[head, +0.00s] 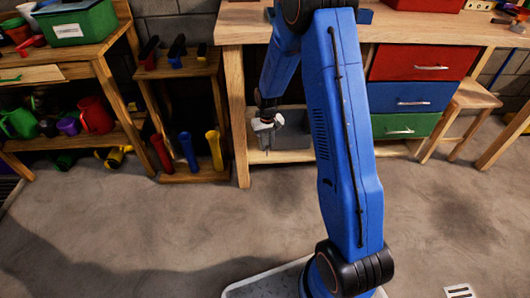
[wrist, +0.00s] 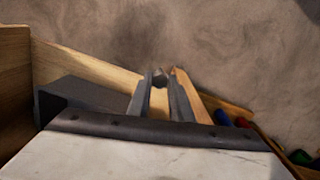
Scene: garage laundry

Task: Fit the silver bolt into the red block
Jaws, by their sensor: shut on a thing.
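My gripper (head: 266,126) hangs in front of the workbench, to the left of its drawers, pointing down. In the wrist view my gripper (wrist: 160,78) has its fingers close together around a small dark grey rounded piece, which looks like the end of the silver bolt (wrist: 159,80). Most of the bolt is hidden by the fingers. In the head view a thin tip shows just under the gripper, too small to make out. I cannot pick out the red block in either view; my arm covers part of the bench top.
The workbench (head: 236,32) has red, blue and green drawers (head: 405,125). A grey bin (head: 291,133) stands on its low shelf, close behind the gripper. Left are shelves with a green crate (head: 75,22) and red, blue and yellow handles (head: 187,152). The floor in front is clear.

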